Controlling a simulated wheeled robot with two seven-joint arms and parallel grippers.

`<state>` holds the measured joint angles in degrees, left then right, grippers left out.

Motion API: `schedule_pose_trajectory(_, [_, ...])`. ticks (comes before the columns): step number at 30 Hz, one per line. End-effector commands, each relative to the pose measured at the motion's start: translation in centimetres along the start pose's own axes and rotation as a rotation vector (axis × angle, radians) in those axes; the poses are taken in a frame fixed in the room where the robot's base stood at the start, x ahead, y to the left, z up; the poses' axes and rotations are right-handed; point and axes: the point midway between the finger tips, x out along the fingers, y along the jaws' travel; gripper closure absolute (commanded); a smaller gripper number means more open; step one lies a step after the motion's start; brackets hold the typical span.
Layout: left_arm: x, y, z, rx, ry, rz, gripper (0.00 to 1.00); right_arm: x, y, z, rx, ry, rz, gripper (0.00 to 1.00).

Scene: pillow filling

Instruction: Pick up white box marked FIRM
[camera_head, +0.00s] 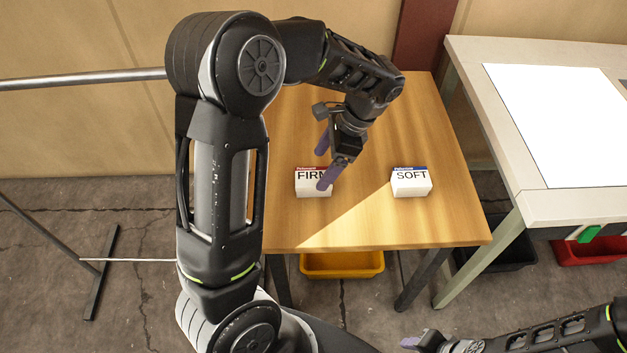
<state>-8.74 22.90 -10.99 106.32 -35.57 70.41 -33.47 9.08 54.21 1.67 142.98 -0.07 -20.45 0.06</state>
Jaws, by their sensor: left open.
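The white box marked FIRM (309,188) sits on the wooden table, with a red strip on its top edge. My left gripper (326,163) is open, with its purple fingers pointing down at the box. One finger overlaps the right part of the box's front in the picture and hides the end of the word. I cannot tell whether it touches the box. A second white box marked SOFT (411,183), with a blue strip, stands to the right. My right gripper (412,342) is partly in view at the bottom edge, and its opening is unclear.
The wooden table (440,215) is otherwise bare. A grey workbench (560,205) with a white top panel stands at the right. A yellow bin (342,265), a black bin (497,250) and a red bin (592,252) are below. A metal rail (80,79) runs at left.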

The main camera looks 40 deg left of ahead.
Motion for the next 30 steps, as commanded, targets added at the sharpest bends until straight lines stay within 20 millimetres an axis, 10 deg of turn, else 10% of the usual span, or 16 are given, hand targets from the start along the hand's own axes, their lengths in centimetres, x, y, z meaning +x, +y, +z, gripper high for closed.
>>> schedule_pose_trajectory(10, [4.4,0.1,0.0,0.000,-0.001,0.001,0.20,-0.5,-0.2,0.0,0.000,-0.001,0.000,0.64])
schedule_pose_trajectory(30, [4.5,0.1,0.0,0.000,0.000,0.001,0.24,-0.5,-0.2,0.0,0.000,0.000,0.000,0.64])
